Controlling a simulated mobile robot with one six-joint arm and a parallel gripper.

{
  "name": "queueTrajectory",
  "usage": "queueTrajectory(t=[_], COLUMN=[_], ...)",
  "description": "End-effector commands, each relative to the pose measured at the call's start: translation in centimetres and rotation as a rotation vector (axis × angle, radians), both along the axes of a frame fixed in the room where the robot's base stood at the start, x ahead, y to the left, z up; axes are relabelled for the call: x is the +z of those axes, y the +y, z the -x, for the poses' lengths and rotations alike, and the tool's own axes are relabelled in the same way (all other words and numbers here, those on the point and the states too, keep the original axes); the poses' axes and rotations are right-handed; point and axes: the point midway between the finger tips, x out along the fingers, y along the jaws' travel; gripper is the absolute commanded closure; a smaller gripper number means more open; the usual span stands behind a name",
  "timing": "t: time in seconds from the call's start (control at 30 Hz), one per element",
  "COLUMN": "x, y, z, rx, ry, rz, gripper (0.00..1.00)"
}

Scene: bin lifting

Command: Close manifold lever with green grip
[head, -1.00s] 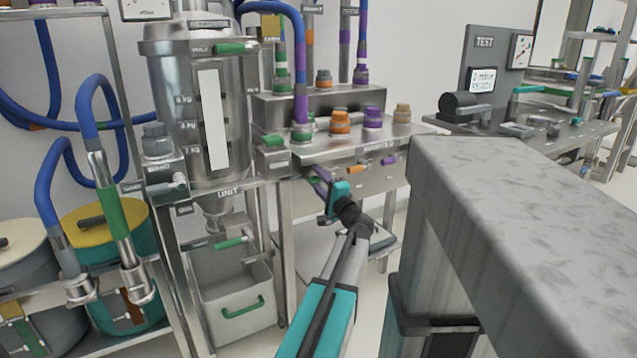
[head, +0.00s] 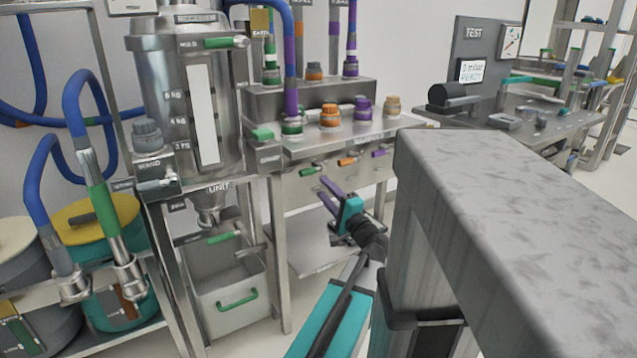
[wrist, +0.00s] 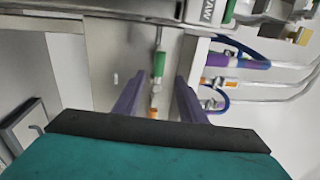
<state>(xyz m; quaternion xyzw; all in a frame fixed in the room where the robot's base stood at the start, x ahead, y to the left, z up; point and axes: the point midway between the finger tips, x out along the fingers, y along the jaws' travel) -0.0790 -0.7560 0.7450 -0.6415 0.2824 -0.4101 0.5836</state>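The manifold lever with the green grip (head: 308,171) is on the front panel below the manifold top, left of levers with orange (head: 347,162) and purple (head: 380,153) grips. It points leftward there, roughly in line with them. My gripper (head: 324,192) is open and empty, below and right of the green grip and apart from it. In the wrist view the green grip (wrist: 158,64) shows beyond the gap between my open purple fingers (wrist: 158,82), with its metal stem above. An orange grip (wrist: 154,112) also shows between the fingers.
The manifold top (head: 350,133) carries several coloured fittings. Another green-handled lever (head: 224,237) sits under the hopper (head: 203,105) at left, above a grey bin (head: 232,300). A grey block-like surface (head: 520,200) stands close on the right. A shelf (head: 315,247) lies behind my gripper.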

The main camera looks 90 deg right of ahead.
Motion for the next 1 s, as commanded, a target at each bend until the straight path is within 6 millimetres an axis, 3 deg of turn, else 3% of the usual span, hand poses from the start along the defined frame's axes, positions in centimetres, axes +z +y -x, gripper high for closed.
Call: queueTrajectory(t=[0.3,1.0], x=[-0.5,-0.5], y=[2.3,2.3], z=[1.3,1.4], rx=[0.001,0.001], ry=[0.000,0.000], rz=[0.000,0.001], gripper=[0.62,0.62])
